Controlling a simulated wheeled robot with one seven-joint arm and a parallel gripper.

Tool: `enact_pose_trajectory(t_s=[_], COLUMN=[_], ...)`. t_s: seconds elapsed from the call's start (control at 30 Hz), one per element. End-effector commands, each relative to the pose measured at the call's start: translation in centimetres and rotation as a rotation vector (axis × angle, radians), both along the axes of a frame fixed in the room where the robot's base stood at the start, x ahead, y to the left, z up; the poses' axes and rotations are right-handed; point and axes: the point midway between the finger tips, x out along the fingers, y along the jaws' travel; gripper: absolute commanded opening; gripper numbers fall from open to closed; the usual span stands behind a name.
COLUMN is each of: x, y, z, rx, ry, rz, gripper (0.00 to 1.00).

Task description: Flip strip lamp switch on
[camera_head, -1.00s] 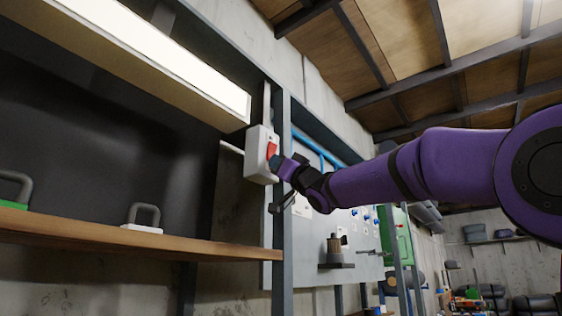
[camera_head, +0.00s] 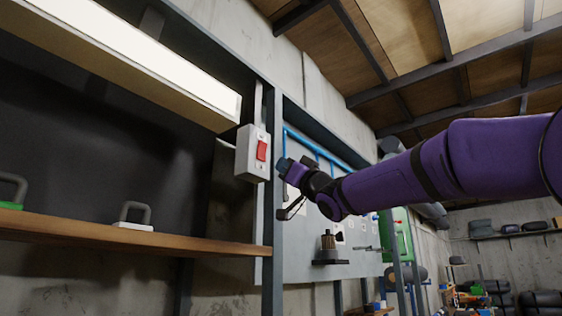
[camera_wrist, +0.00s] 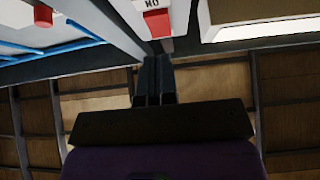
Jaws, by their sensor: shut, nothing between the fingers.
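The switch is a white box (camera_head: 247,153) with a red rocker (camera_head: 262,150), fixed beside a grey post below the right end of the strip lamp (camera_head: 150,55). The lamp's face is bright white. In the wrist view the red rocker (camera_wrist: 157,22) shows at the top, with lettering that reads "NO" in that view. My gripper (camera_head: 283,164) is just right of the switch, with a visible gap from the rocker in the head view. Its dark fingers (camera_wrist: 153,60) are shut together and empty, pointing toward the switch.
A wooden shelf (camera_head: 130,236) runs below the lamp and carries handled items. The grey post (camera_head: 274,220) stands close to my gripper. Behind it is a panel with blue pipes (camera_head: 302,142) and a green box (camera_head: 398,238). Open room lies to the right.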

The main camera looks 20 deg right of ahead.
Motion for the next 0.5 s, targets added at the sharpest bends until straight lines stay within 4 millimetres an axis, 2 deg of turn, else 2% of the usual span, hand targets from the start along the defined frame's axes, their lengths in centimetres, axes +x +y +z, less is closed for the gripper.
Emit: enact_pose_trajectory(t_s=[0.3, 0.5], x=[-2.7, -3.6], y=[-1.5, -2.0], z=[-3.9, -5.2], rx=[0.001, 0.001], ry=[0.002, 0.000], rz=[0.000, 0.001], gripper=[0.00, 0.00])
